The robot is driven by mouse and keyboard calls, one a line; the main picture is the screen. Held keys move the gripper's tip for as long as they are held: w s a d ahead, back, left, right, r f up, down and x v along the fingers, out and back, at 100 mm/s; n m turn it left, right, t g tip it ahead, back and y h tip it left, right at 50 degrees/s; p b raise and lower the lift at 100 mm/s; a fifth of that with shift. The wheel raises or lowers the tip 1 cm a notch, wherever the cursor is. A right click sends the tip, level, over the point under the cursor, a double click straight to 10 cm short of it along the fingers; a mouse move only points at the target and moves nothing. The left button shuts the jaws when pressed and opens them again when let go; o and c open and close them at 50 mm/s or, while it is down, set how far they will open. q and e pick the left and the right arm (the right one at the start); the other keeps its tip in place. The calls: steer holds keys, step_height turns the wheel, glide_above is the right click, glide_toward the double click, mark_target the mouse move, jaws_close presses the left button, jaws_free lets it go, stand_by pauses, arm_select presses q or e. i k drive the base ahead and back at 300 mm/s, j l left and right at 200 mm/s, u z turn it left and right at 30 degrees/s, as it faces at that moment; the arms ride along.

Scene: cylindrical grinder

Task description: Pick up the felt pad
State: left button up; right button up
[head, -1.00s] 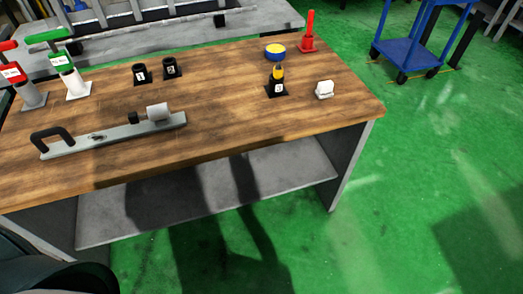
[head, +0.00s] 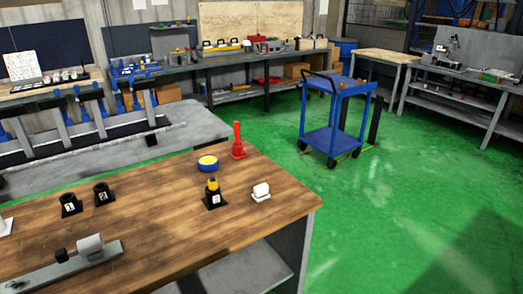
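I cannot tell for sure which object is the felt pad. A small white block-like piece (head: 261,192) sits near the right edge of the wooden table. A round blue tin with a yellow top (head: 208,164) stands behind it to the left. A yellow-tipped piece in a black numbered holder (head: 213,194) is just left of the white piece. Neither gripper is in view.
The wooden table (head: 150,238) also bears a red post (head: 238,142), two black numbered holders (head: 103,193) and a grey bar with a roller (head: 68,268). A blue cart (head: 335,112) stands on open green floor (head: 400,210). Workbenches line the back.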

mark_target(260, 194)
steer(key=u, duration=1.3)
steer(key=z, duration=1.3)
steer(key=i+l+u, duration=0.1)
steer(key=i+u, duration=0.15)
steer(key=i, duration=0.3)
steer(key=i+l+u, duration=0.2)
steer(key=i, duration=0.35)
